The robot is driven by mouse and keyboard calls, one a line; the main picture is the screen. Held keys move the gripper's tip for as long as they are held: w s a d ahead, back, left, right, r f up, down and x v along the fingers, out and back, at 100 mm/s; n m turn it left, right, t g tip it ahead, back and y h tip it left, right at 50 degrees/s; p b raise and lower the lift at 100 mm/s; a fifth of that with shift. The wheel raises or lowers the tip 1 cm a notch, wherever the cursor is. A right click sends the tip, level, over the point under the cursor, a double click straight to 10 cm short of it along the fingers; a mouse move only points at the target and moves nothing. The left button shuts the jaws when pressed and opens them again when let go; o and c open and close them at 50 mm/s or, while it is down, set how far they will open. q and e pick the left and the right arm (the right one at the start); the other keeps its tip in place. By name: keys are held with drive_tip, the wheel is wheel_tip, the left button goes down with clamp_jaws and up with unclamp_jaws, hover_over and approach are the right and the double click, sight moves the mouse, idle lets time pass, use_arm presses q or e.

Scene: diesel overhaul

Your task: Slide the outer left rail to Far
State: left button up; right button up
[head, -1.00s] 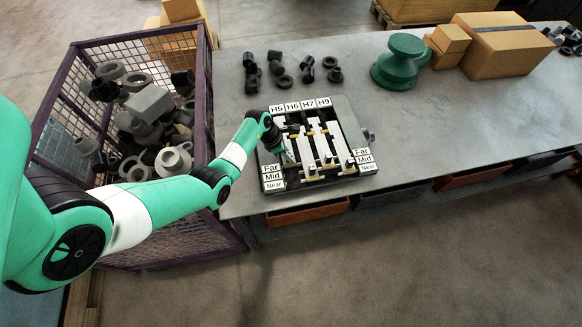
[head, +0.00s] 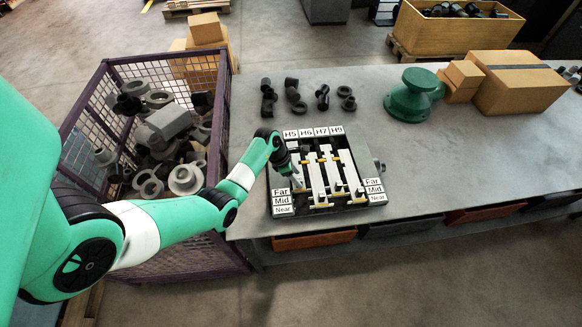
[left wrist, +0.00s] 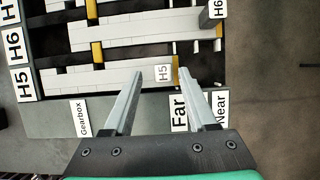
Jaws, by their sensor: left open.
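The rail fixture (head: 376,207) sits on the bench, with tags H5, H6, H7 and H9 along its back edge. Far, Mid and Near labels stand at both front corners. The outer left rail (left wrist: 95,82), tagged H5, shows in the left wrist view as a pale bar with a yellow strip. This strip is about level with the Far label (left wrist: 180,112); the Mid label is hidden behind a finger. My left gripper (left wrist: 176,73) is open, fingertips beside the H5 tag and strip; contact cannot be told. In the head view it (head: 298,180) is over the fixture's left side.
A purple mesh crate (head: 222,95) full of grey parts stands left of the bench. Several dark fittings (head: 293,93) lie behind the fixture. A green flanged part (head: 410,98) and cardboard boxes (head: 520,85) stand at the back right. The bench right of the fixture is clear.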

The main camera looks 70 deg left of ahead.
use_arm(q)
drive_tip(key=p+v, duration=0.1)
drive_tip(key=v, duration=0.7)
drive_tip(key=shift+r+p, duration=0.25)
drive_tip(key=shift+p, duration=0.05)
drive_tip(key=shift+s, duration=0.1)
